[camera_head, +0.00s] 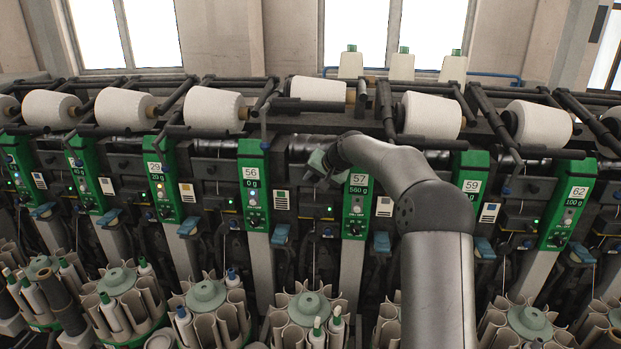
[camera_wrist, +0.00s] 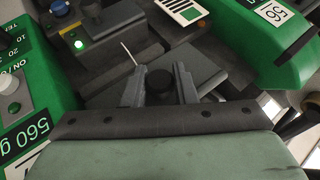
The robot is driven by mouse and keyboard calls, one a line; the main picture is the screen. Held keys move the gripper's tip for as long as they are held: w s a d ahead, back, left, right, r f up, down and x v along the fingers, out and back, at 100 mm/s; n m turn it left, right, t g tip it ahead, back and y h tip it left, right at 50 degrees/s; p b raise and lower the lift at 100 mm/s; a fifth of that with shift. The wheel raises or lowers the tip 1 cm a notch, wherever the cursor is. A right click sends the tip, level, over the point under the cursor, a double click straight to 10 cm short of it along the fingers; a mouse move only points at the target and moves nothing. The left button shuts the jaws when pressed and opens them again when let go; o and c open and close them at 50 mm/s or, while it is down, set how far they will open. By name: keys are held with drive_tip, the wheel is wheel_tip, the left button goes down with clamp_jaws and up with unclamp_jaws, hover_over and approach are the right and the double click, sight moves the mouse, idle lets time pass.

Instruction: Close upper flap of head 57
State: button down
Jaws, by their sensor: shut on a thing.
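Head 57 has a green panel (camera_head: 357,205) reading 57 and 560 g; it also shows at the left of the wrist view (camera_wrist: 28,120). My gripper (camera_head: 322,172) reaches in beside this panel's upper left, between panels 56 and 57. In the wrist view, the two grey fingers (camera_wrist: 159,88) are shut on a dark round knob (camera_wrist: 159,86). The knob sits by a dark grey plate (camera_wrist: 115,92), which looks like the upper flap; whether it is raised or lowered I cannot tell. In the head view the gripper and wrist hide this part.
The green panel of head 56 (camera_head: 253,185) stands left of the gripper. My arm covers the head right of 57. White yarn cones (camera_head: 318,89) and dark bars run above. Bobbin magazines (camera_head: 306,308) stand below. A green-lit box (camera_wrist: 80,43) is close by in the wrist view.

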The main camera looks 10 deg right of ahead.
drive_tip(key=c, duration=1.2)
unclamp_jaws()
drive_tip(key=b+v, duration=0.4)
drive_tip(key=v, duration=1.3)
drive_tip(key=shift+s+b, duration=0.2)
drive_tip(key=shift+b, duration=0.15)
drive_tip(key=shift+r, duration=0.1)
drive_tip(key=s+a+f+n+g+h, duration=0.1)
drive_tip(key=s+a+f+g, duration=0.1)
drive_tip(key=s+a+f, duration=0.4)
drive_tip(key=s+a+f+n+g+h, duration=0.1)
drive_tip(key=s+a+f, duration=0.25)
drive_tip(key=s, duration=0.35)
drive_tip(key=s+f+n+g, duration=0.1)
drive_tip(key=s+f, duration=0.4)
drive_tip(key=s, duration=0.4)
drive_tip(key=s+a+f+n+g+h, duration=0.1)
drive_tip(key=s+f, duration=0.4)
drive_tip(key=s, duration=0.5)
drive_tip(key=s+f+n+g+h, duration=0.1)
drive_tip(key=s+f, duration=0.4)
drive_tip(key=s, duration=0.5)
drive_tip(key=shift+a+g, duration=0.15)
drive_tip(key=shift+g, duration=0.45)
